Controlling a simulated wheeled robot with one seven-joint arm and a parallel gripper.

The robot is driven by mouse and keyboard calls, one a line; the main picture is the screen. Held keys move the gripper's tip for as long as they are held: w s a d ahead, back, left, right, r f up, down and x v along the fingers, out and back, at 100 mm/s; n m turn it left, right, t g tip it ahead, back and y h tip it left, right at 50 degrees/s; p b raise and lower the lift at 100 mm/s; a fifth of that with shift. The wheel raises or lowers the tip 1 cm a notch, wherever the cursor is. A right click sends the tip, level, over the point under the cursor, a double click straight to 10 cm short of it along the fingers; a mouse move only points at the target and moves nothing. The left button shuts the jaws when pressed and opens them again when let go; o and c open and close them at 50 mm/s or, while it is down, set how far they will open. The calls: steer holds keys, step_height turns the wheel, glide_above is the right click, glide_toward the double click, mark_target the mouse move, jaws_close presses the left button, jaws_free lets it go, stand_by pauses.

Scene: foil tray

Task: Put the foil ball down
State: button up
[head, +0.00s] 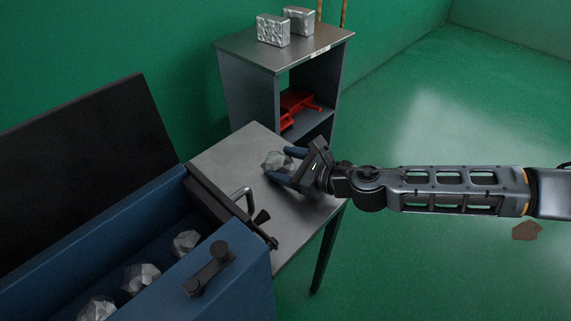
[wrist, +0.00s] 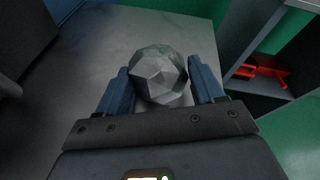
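The foil ball (head: 277,161) is a grey, faceted lump over the bare metal tabletop (head: 225,150). My gripper (head: 287,164) reaches in from the right with its blue fingers on either side of the ball. In the wrist view the ball (wrist: 160,74) sits between the two fingertips, which look pressed against its sides. I cannot tell whether the ball touches the tabletop. Several similar foil lumps lie in the open blue box at the lower left, one of them near the box's front (head: 186,243).
The blue box (head: 235,280) has a raised dark lid (head: 90,160), and a bent metal handle (head: 243,198) stands beside it on the table. A shelf unit (head: 250,95) behind holds two foil blocks on top and a red object (head: 298,103) inside. The tabletop around the ball is clear.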

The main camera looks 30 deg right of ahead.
steer(key=shift+s+a, duration=0.1)
steer(key=shift+a, duration=0.05)
steer(key=shift+r, duration=0.1)
steer(key=v, duration=1.2)
steer(key=shift+b, duration=0.4)
steer(key=shift+r, duration=0.1)
